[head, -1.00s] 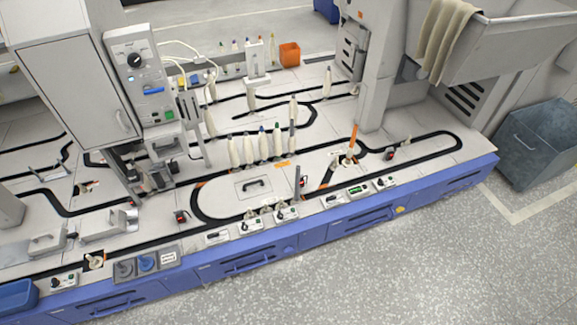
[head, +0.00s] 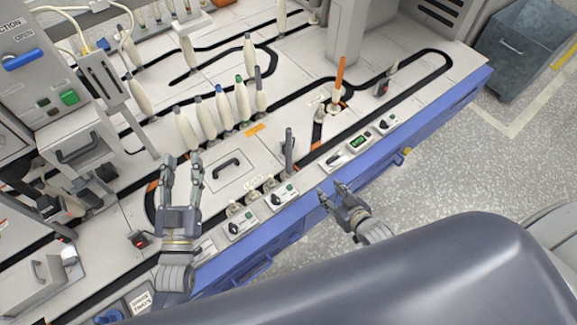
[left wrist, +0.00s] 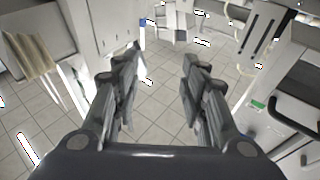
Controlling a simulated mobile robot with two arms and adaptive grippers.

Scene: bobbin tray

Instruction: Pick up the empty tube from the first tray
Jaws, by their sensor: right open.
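I cannot tell which tray is the first. My left gripper (head: 182,168) is over the bench, in front of the bobbins' left end; its fingers are apart and empty, as the left wrist view (left wrist: 162,65) shows. My right gripper (head: 331,192) is open and empty by the bench's front edge, nearer me than the orange tube.
A dark upright post (head: 288,150) stands between my grippers and the orange tube. Control boxes (head: 283,197) line the front edge. A panel with a dark handle (head: 227,168) lies flat in the track loop. A machine cabinet (head: 28,62) stands at the left. A grey bin (head: 522,45) stands right.

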